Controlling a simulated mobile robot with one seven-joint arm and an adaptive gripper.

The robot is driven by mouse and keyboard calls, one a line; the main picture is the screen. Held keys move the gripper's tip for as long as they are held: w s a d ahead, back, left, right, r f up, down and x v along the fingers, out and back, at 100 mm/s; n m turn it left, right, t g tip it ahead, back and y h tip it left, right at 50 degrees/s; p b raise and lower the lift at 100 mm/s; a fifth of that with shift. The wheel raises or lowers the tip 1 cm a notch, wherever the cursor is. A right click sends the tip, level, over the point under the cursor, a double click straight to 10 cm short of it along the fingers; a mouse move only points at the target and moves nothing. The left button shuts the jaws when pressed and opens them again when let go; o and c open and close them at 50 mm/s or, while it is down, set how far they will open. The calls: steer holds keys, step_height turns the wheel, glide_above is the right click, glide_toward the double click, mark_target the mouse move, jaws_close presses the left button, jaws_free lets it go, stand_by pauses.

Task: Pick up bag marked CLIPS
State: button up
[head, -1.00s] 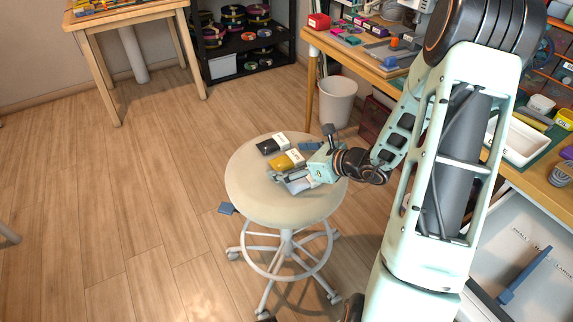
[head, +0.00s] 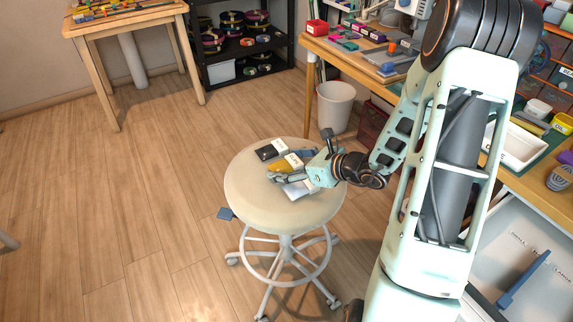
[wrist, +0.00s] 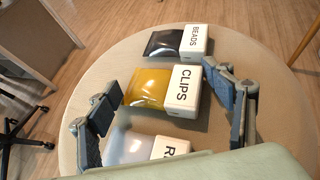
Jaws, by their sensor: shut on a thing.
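The bag marked CLIPS (wrist: 160,89) is yellow with a white label end and lies on the round stool seat (wrist: 92,72). It also shows in the head view (head: 276,167), partly behind my gripper. My gripper (wrist: 158,82) has one finger at each end of this bag and is shut on it. The bag looks still flat on the seat. A black bag marked BEADS (wrist: 178,43) lies just beyond it. A clear-white bag (wrist: 130,146), its label showing only an R, lies on the near side, partly hidden by my gripper's body.
A blue piece (head: 225,213) sticks out at the stool's left edge. A workbench (head: 345,62) with many items stands to the right, a white bin (head: 336,105) beneath it.

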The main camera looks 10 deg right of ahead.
mark_target(287, 164)
steer(key=shift+r, duration=0.55)
step_height(287, 164, up, 2)
steer(key=shift+r+p, duration=0.15)
steer(key=shift+p, duration=1)
steer(key=s+r+p, duration=0.9)
steer(key=s+p, duration=0.5)
steer(key=p, duration=0.1)
steer(key=shift+a+r+p, duration=0.15)
steer(key=shift+a+p, duration=0.05)
steer(key=shift+p, duration=0.2)
